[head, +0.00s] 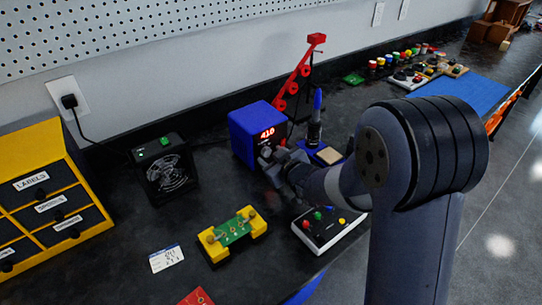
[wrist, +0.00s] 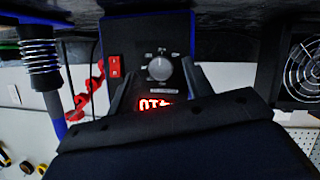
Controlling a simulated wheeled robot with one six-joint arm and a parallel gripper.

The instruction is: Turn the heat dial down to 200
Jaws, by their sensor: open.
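The blue soldering station (head: 250,135) stands on the dark bench in the head view, its red display (head: 267,133) reading 410. In the wrist view the station appears upside down, with its round grey heat dial (wrist: 159,68) on the black front panel. The display (wrist: 155,104) is inverted and partly covered. My gripper (head: 270,158) is at the station's front in the head view. In the wrist view my gripper (wrist: 158,66) is open, one finger on each side of the dial. I cannot tell whether the fingers touch it. The dial's pointer is too small to read.
A red switch (wrist: 114,67) is beside the dial. A soldering iron (head: 316,115) in its stand is right of the station, and a black fan (head: 168,170) is to its left. A yellow circuit holder (head: 232,235) and a button box (head: 328,225) lie in front.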

